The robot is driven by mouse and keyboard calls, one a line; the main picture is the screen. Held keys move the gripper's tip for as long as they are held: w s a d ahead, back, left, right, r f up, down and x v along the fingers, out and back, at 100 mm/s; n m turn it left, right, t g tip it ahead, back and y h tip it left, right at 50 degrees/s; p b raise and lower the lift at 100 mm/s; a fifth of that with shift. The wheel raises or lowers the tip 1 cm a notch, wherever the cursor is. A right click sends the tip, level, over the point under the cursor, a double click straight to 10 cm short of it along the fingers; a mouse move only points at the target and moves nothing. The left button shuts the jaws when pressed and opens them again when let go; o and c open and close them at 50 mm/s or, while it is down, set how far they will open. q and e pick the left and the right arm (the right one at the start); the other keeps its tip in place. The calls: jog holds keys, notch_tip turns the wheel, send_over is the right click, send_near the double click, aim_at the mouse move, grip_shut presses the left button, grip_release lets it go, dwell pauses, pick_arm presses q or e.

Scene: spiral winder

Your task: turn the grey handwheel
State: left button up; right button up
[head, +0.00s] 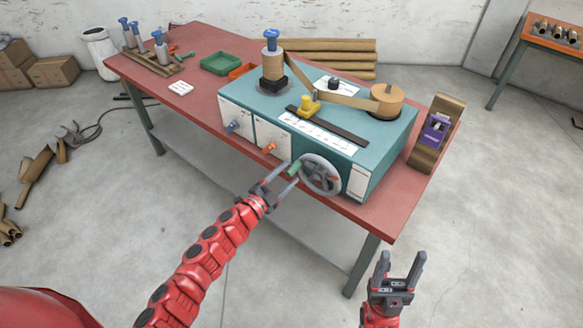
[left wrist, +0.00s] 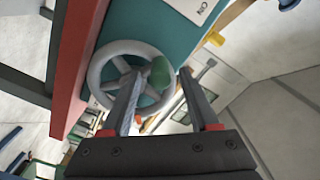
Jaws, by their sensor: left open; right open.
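The grey handwheel (head: 320,175) is on the front of the teal winder (head: 375,145), near its right end. It has spokes and a green handle (head: 295,168) at its left side. My left gripper (head: 283,180) is open, with its fingertips just in front of the green handle. In the left wrist view the handwheel (left wrist: 97,78) lies beyond the open fingers (left wrist: 165,90), and the green handle (left wrist: 160,70) shows between them near the fingertips. I cannot tell whether the fingers touch it. My right gripper (head: 400,268) is open and empty, away from the winder at the lower right.
The winder stands on a red table (head: 200,85). A blue knob (head: 232,127) and an orange knob (head: 269,148) sit left of the wheel. A brown holder (head: 440,130) stands at the table's right end.

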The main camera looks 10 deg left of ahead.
pick_arm(q)
jog(key=shift+x, duration=0.9)
jog(key=shift+w+d, duration=0.15)
jog(key=shift+w, duration=0.15)
grip_shut()
dwell(0.6)
